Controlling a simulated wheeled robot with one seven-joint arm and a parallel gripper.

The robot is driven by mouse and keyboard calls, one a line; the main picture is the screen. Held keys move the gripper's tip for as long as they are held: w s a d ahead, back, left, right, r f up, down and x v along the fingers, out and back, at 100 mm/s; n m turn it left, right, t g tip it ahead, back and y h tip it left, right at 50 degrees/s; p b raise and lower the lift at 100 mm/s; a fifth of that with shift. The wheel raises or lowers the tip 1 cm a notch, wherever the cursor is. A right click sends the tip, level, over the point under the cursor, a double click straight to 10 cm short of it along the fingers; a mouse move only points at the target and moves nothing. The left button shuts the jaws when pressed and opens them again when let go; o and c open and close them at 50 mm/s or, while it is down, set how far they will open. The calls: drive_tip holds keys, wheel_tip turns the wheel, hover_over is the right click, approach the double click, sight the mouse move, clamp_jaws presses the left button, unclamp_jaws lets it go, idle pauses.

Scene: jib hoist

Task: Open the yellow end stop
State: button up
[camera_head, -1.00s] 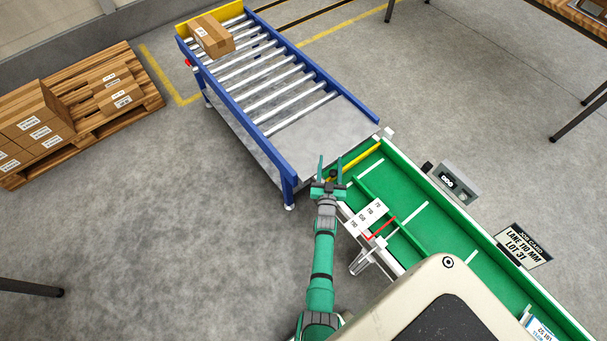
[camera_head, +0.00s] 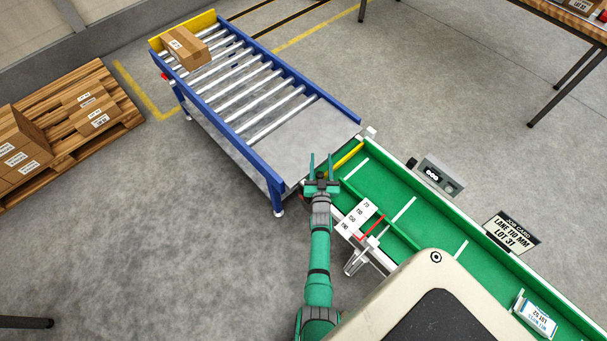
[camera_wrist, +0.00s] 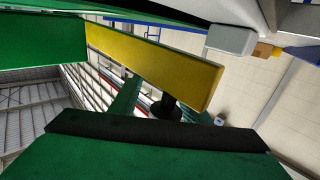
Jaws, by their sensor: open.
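The yellow end stop (camera_head: 349,158) is a flat bar across the far end of the green belt conveyor (camera_head: 405,212), where it meets the roller table. In the wrist view the yellow bar (camera_wrist: 150,62) runs slantwise across the upper middle, close to the camera. A black knob (camera_wrist: 167,107) shows just below its lower right part. My gripper (camera_head: 321,161) is open and empty, fingers pointing toward the roller table, just left of the yellow bar. I cannot tell whether it touches anything.
The blue roller table (camera_head: 262,90) carries a cardboard box (camera_head: 186,48) at its far end. A white scale plate (camera_head: 358,217) and red pointer (camera_head: 372,227) stand beside the belt. A control box (camera_head: 438,175) and job card sign (camera_head: 512,232) line the far side. Pallet lies left.

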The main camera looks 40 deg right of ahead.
drive_tip(key=a, duration=0.2)
drive_tip(key=s+a, duration=0.1)
drive_tip(key=a, duration=0.1)
drive_tip(key=shift+f, duration=0.4)
drive_tip(key=v, duration=1.1)
drive_tip(key=shift+a, duration=0.25)
drive_tip(key=shift+w+r, duration=0.15)
idle(0.4)
drive_tip(key=v, duration=1.1)
drive_tip(key=shift+w, duration=0.1)
